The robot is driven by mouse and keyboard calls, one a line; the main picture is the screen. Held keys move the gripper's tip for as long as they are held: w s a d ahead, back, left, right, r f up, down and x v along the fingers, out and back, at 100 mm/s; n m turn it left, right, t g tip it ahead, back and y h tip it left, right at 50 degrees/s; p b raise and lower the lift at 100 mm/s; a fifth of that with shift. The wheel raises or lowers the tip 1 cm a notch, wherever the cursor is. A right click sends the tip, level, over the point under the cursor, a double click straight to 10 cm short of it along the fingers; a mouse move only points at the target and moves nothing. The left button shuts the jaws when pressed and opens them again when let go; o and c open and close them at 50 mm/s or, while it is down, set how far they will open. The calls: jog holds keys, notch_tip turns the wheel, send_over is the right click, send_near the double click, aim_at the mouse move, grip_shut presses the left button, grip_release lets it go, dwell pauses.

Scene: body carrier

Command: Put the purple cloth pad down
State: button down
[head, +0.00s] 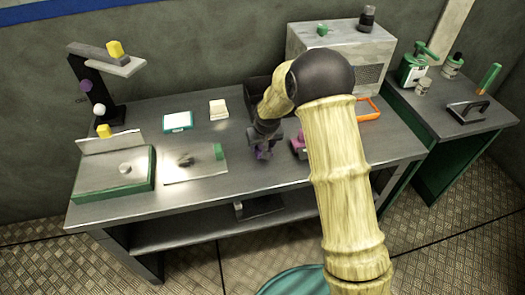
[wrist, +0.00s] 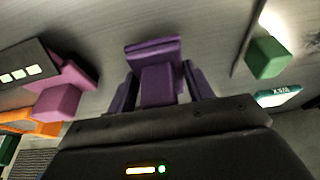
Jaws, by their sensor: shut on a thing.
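My gripper (head: 264,150) is low over the metal workbench (head: 240,172), near the middle of its top. In the wrist view its two dark purple fingers (wrist: 160,88) are shut on the purple cloth pad (wrist: 153,50). The pad is a small folded purple piece with a block-like part between the fingers. In the head view only a bit of purple shows at the fingertips. I cannot tell whether the pad touches the bench top.
A pink thing (head: 299,146) stands close right of my gripper; it shows in the wrist view (wrist: 58,92). An orange frame (head: 369,109) lies at the right. Bare bench lies in front.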

jog(key=shift+f, duration=1.85)
jog(key=shift+f, duration=0.1)
jog(key=c, duration=0.6)
grip_release()
jog(key=shift+s+r, duration=0.1)
jog(key=shift+r, duration=0.55)
jog(key=v, duration=1.1)
jog(key=shift+b, duration=0.35)
